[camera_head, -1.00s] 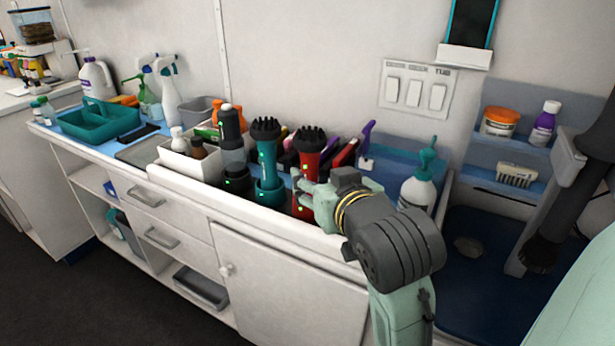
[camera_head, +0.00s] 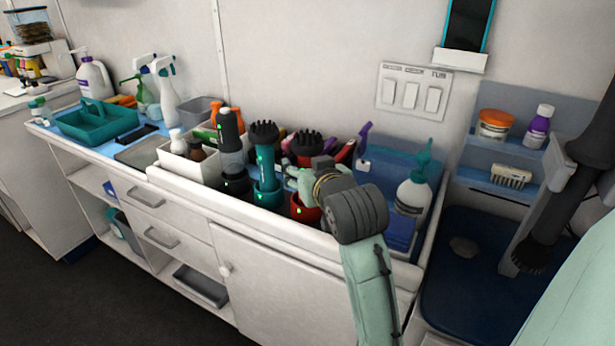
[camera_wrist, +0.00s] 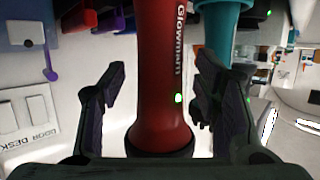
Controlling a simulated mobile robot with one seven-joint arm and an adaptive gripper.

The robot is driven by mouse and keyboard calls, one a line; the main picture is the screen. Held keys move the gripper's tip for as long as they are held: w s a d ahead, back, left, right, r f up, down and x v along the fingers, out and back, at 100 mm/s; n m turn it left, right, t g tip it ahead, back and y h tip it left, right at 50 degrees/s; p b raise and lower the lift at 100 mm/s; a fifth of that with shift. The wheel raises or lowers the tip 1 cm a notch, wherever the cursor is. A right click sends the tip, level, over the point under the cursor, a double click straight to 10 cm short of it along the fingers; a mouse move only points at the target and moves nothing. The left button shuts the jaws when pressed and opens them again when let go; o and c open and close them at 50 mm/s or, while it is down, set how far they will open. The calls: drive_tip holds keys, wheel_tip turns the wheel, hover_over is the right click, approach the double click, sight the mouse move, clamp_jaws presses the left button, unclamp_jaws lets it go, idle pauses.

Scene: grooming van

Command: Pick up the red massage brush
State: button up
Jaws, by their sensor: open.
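The red massage brush (camera_head: 305,157) stands upright on its charging base in the white counter tray, its dark bristled head up. In the head view my gripper (camera_head: 302,183) is in front of it and hides its middle. In the wrist view the red handle (camera_wrist: 162,85), with white lettering and a green light, lies between the two spread fingers of my gripper (camera_wrist: 157,100). A gap shows on each side, so the gripper is open around the handle and not closed on it.
A teal brush (camera_head: 265,165) stands close to the left of the red one, with a dark grey one (camera_head: 231,145) beyond it. A white pump bottle (camera_head: 412,195) stands to the right. The tray's front rim (camera_head: 250,220) runs below my arm.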

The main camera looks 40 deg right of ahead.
drive_tip(key=shift+c, duration=0.4)
clamp_jaws()
idle(0.4)
